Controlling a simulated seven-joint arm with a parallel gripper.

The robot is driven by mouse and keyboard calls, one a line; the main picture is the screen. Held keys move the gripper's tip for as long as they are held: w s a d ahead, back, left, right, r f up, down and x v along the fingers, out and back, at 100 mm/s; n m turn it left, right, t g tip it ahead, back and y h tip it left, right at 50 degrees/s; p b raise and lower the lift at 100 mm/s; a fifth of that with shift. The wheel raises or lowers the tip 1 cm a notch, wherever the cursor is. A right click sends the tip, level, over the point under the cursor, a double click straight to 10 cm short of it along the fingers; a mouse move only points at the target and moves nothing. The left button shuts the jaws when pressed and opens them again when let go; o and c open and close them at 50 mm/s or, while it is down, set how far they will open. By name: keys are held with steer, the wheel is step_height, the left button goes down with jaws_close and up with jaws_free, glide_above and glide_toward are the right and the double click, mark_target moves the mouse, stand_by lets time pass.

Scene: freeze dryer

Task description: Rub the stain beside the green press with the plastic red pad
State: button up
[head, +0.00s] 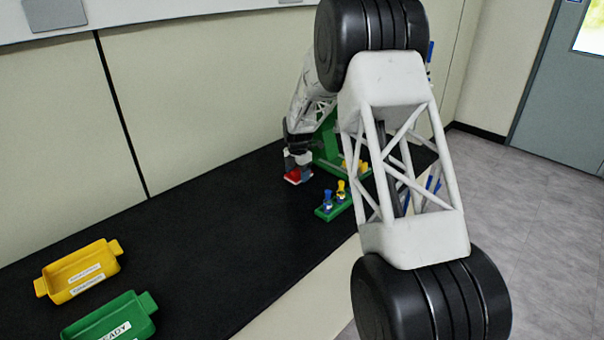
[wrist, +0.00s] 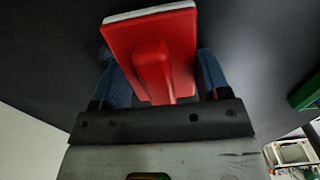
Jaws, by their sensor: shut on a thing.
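The red pad (head: 293,176) is low over the black bench, left of the green press (head: 326,152) in the head view. In the wrist view the red pad (wrist: 182,32) shows its red back, a raised red handle and a pale edge layer. My gripper (wrist: 160,78) is shut on the handle, with a blue finger on each side. In the head view my gripper (head: 298,160) is small and partly behind my arm. I cannot tell whether the pad touches the bench. No stain can be made out. My arm hides part of the press.
A green rack (head: 333,208) with blue and yellow pieces stands in front of the press. A yellow tray (head: 62,293) and a green tray (head: 92,325) sit at the near left. The black bench (head: 215,225) between is clear. The wall runs behind.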

steer(key=shift+w+a, duration=2)
steer(key=shift+s+d, duration=2.85)
steer(key=shift+d, duration=0.05)
steer(key=shift+s+d+r, duration=0.15)
steer(key=shift+r, duration=4)
